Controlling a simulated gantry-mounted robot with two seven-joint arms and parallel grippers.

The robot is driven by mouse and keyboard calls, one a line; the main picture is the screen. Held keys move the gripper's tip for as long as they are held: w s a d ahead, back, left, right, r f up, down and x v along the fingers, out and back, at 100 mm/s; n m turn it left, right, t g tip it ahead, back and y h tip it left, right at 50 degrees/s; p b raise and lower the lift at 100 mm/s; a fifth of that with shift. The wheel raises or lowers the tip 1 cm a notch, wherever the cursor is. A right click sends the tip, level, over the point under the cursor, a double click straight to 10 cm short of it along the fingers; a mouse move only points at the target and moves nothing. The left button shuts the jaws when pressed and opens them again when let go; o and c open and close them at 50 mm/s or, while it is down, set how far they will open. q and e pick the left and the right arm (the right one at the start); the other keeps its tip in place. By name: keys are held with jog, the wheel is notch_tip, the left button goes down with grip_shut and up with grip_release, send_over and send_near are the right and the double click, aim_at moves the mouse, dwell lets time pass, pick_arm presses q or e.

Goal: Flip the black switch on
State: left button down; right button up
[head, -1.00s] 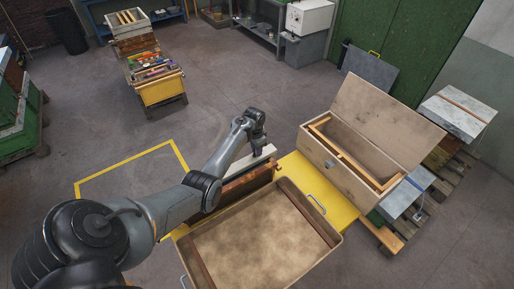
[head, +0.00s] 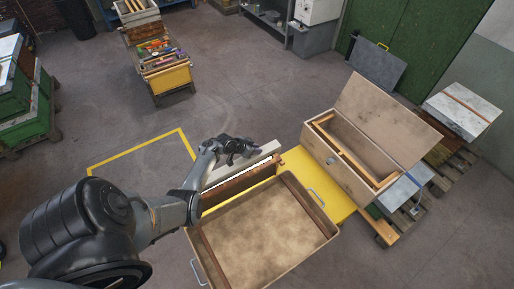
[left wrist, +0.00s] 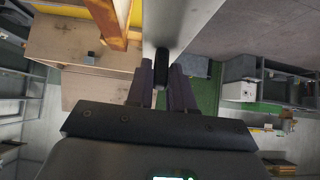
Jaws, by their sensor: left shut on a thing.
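My right gripper is not in view.
A shallow wooden tray (head: 214,252) with metal handles lies in front of the beam. An open wooden chest (head: 338,180) stands on the right beside a yellow surface (head: 312,178). A tool cart (head: 170,79) stands far back. Floor left of the beam is clear.

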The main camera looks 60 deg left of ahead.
pick_arm(q)
jog(key=shift+s+f+t, duration=0.1)
jog(key=shift+s+t, duration=0.05)
jog(key=shift+t, duration=0.35)
jog(key=c, duration=1.1)
grip_release()
jog(key=shift+s+r, duration=0.3)
jog(key=shift+s, duration=0.05)
jog(key=p+v, duration=0.1)
jog(key=v, duration=0.9)
jog(key=shift+w, duration=0.1)
